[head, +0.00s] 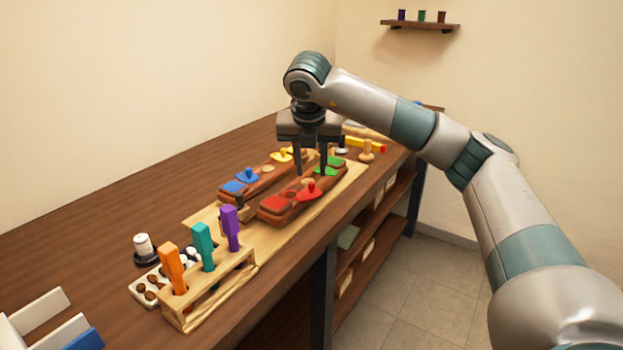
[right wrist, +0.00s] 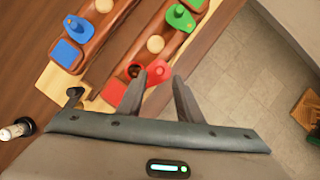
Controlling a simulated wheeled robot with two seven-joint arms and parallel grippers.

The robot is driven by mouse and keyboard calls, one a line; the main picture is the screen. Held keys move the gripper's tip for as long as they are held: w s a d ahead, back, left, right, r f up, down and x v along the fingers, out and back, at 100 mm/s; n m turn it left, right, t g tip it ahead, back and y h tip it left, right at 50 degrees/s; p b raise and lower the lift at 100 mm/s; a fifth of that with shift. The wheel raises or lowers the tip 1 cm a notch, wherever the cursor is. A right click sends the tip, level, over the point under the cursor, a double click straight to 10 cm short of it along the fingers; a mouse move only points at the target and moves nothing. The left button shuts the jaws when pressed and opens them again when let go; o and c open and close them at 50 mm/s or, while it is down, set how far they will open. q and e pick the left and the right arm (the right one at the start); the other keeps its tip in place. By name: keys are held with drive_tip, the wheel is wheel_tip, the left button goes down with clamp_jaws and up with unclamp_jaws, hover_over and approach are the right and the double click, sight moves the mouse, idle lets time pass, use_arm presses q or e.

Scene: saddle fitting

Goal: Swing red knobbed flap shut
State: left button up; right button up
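The red flap with its red knob (head: 311,187) sits on the front wooden block (head: 270,214), beside a red square patch. In the right wrist view the red flap (right wrist: 157,72) is swung to the right of a red-rimmed dark hole (right wrist: 135,71), which is uncovered. My right gripper (head: 311,172) points down above this block. Its fingers (right wrist: 160,80) are open and apart, with the flap showing between and just beyond their tips. I cannot tell whether they touch the knob. My left gripper is not in view.
A green flap (head: 331,165) is farther along the same block. The parallel block behind carries blue (head: 240,181) and yellow (head: 283,155) flaps. A rack (head: 215,291) with orange, teal and purple tools stands nearer.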

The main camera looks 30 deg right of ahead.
sight(312, 183)
drive_tip(key=x, duration=0.4)
drive_tip(key=shift+w+d+f, duration=0.1)
drive_tip(key=shift+w+f, duration=0.1)
drive_tip(key=shift+f, duration=0.4)
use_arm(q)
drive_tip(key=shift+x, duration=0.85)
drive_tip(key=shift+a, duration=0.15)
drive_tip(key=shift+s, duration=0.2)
use_arm(e)
clamp_jaws()
